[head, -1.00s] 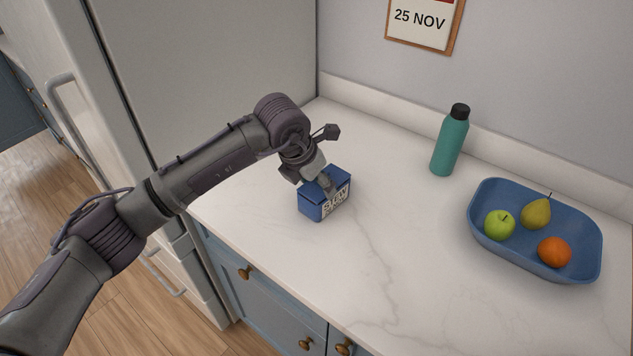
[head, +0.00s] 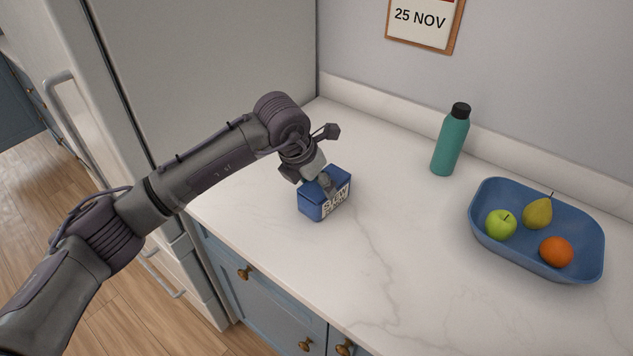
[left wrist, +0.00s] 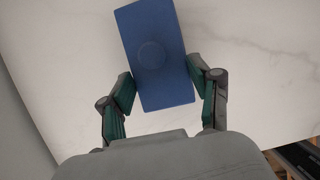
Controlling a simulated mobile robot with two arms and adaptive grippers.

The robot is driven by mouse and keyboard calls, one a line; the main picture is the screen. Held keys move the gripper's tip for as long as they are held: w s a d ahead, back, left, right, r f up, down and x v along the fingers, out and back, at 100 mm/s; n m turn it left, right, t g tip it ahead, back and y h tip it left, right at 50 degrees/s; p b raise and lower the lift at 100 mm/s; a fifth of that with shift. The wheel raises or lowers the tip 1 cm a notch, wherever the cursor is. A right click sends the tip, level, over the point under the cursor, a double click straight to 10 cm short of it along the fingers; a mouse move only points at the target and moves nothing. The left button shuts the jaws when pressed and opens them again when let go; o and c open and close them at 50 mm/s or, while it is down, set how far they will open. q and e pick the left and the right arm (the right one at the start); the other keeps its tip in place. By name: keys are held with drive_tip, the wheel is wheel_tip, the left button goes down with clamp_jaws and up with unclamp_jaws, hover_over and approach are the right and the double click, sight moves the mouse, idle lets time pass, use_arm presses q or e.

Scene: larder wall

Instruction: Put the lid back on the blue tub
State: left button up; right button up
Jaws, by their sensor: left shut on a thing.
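The blue tub (head: 312,207) stands upright on the white counter, with a pale lettered label on its right-hand face. The blue lid (left wrist: 155,55) lies over the tub's top, and in the left wrist view it is a plain blue rectangle with a round knob in the middle. My left gripper (head: 328,187) reaches down onto the tub from above and is shut on the lid, one finger at each long side. The lid looks level on the tub, but the gripper hides part of the rim and I cannot tell whether it sits fully down. My right gripper is not in view.
A teal bottle (head: 451,143) with a black cap stands near the wall. A blue bowl (head: 482,240) with a green apple, a pear and an orange stands at the right. The fridge (head: 215,70) is close on the left. The counter between tub and bowl is clear.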

use_arm(q)
drive_tip(key=o, duration=1)
drive_tip(key=shift+o, duration=0.9)
drive_tip(key=shift+r, duration=0.15)
drive_tip(key=shift+r+p, duration=1.45)
drive_tip(key=shift+r, duration=1.95)
